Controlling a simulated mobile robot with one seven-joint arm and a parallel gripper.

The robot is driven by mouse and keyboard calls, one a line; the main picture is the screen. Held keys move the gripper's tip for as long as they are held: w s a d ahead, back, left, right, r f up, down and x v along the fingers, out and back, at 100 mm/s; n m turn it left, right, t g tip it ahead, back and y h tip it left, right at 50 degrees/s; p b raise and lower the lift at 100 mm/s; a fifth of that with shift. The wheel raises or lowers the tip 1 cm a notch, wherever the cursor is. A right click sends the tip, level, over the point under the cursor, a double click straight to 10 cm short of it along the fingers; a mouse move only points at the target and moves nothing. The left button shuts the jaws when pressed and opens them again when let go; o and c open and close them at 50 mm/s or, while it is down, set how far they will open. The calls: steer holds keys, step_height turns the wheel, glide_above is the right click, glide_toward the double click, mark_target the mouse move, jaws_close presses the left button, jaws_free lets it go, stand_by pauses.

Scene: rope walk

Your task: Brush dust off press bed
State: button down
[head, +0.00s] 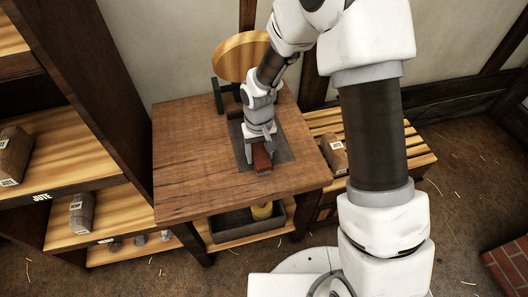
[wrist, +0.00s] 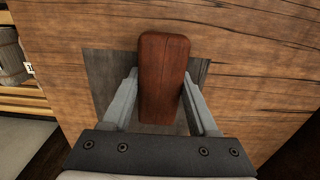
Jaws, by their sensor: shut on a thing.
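My gripper (head: 261,151) is shut on a reddish-brown wooden block, likely the brush (head: 262,160), over the dark press bed. In the wrist view the brush (wrist: 163,78) stands between the two grey fingers of my gripper (wrist: 162,92). Its underside is hidden, so I cannot tell whether it touches the bed. The press bed (head: 282,152) is a dark grey panel on the wooden table, and it also shows around the brush in the wrist view (wrist: 105,72). No dust is clearly visible on its bare part.
The wooden table (head: 185,165) is clear at left. A round wooden disc on a dark stand (head: 240,57) is at its back. A dark tray (head: 232,224) with a yellow thing (head: 262,210) sits below. A slatted bench (head: 390,145) stands right, shelves (head: 65,150) left.

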steer(key=shift+w+a+f, duration=0.1)
steer(key=shift+w+a, duration=0.2)
steer(key=shift+w, duration=0.7)
steer(key=shift+w+a, duration=0.25)
steer(key=shift+w, duration=0.7)
steer(key=shift+w+a, duration=0.3)
steer(key=shift+w, duration=0.7)
steer(key=shift+w+a, duration=0.25)
steer(key=shift+w, duration=0.7)
steer(key=shift+r, duration=0.2)
steer(key=shift+r+p, duration=2.15)
steer(key=shift+r, duration=0.75)
step_height(320, 180, up, 3)
steer(key=shift+p, duration=1.05)
